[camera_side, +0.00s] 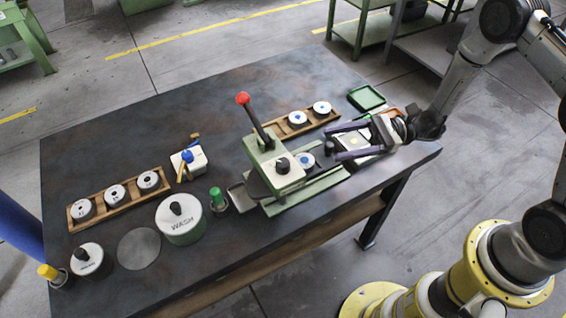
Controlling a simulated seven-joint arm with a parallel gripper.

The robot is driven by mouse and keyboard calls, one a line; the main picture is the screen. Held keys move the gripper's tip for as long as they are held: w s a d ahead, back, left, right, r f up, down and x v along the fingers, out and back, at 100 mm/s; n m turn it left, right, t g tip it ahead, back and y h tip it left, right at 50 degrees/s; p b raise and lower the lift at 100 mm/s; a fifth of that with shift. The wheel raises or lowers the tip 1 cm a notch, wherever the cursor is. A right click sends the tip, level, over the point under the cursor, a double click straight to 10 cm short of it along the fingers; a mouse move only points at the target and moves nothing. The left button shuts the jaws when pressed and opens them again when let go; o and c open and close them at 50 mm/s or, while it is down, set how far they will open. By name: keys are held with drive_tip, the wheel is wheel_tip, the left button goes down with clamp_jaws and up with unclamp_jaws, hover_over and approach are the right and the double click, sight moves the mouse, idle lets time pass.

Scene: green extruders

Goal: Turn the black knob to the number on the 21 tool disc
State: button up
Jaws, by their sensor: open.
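My gripper (332,142) reaches in from the right with its two dark fingers apart, pointing left, just right of the green press. A small dark round piece (330,147) shows between the fingertips; I cannot tell whether it is a knob or whether they touch it. A black knob (282,163) sits on top of the pale green press (268,180). A white-topped disc (305,160) lies at the press, right of that knob. Other discs sit in the left wooden rack (130,203) and two in the back rack (275,133). Their numbers are too small to read.
The press has a red-tipped lever (243,98) standing up. A WASH pot (181,222), a smaller lidded pot (88,260), a green-capped bottle (217,200) and a white device with a blue part (188,162) stand left. A green tray (366,98) is behind my gripper. The table's back left is clear.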

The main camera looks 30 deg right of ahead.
sight(283, 162)
drive_tip(key=shift+m, duration=0.7)
drive_tip(key=f+x, duration=0.1)
drive_tip(key=x, duration=0.3)
drive_tip(key=f+x, duration=0.1)
drive_tip(key=x, duration=0.8)
drive_tip(key=shift+s+a+f, duration=0.1)
drive_tip(key=shift+s+f, duration=0.1)
drive_tip(key=shift+f, duration=0.2)
clamp_jaws()
